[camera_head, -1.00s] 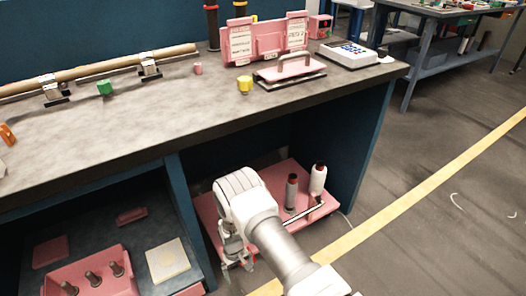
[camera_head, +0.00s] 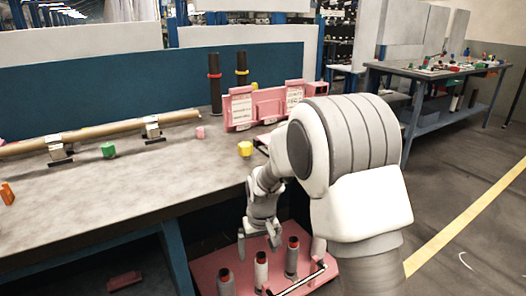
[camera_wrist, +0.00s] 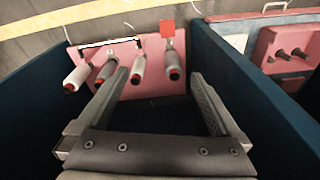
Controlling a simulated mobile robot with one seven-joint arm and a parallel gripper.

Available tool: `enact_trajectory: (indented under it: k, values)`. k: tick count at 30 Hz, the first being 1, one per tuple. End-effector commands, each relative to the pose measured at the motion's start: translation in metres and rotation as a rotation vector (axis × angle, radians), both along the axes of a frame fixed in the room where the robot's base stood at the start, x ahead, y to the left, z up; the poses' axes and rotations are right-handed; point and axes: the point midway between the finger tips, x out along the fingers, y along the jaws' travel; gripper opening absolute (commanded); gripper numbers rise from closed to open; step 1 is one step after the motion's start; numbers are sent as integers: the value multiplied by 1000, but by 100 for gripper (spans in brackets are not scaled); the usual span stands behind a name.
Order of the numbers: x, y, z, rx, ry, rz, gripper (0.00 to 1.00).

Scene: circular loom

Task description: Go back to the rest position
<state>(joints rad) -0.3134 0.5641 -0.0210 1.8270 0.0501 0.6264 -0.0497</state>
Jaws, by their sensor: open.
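My gripper (camera_head: 258,236) hangs in front of the workbench, above the pink bobbin board (camera_head: 205,268). It also shows in the wrist view (camera_wrist: 155,85), with its two dark fingers wide apart and nothing between them. Several bobbins stand on the board, among them a white one (camera_head: 261,268) and a grey one (camera_head: 291,258). In the wrist view the board (camera_wrist: 150,88) lies beyond the fingertips, and the fingers look apart from the bobbins. My arm hides the right part of the board in the head view.
Blue walls (camera_wrist: 245,85) flank the gripper in the wrist view. Open floor (camera_head: 470,210) lies to the right.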

Motion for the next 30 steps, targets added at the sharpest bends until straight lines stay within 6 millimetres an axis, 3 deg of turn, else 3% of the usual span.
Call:
enact_trajectory:
  k: [1, 6, 15, 24, 30]
  values:
    - [-4, -9, 22, 7, -20, -15, 100]
    - [-26, -35, 80, 21, -68, -57, 100]
    - [-83, -81, 160, 38, -156, -132, 100]
    - [-155, -118, 209, 47, -246, -206, 100]
    - [-204, -137, 223, 45, -304, -254, 100]
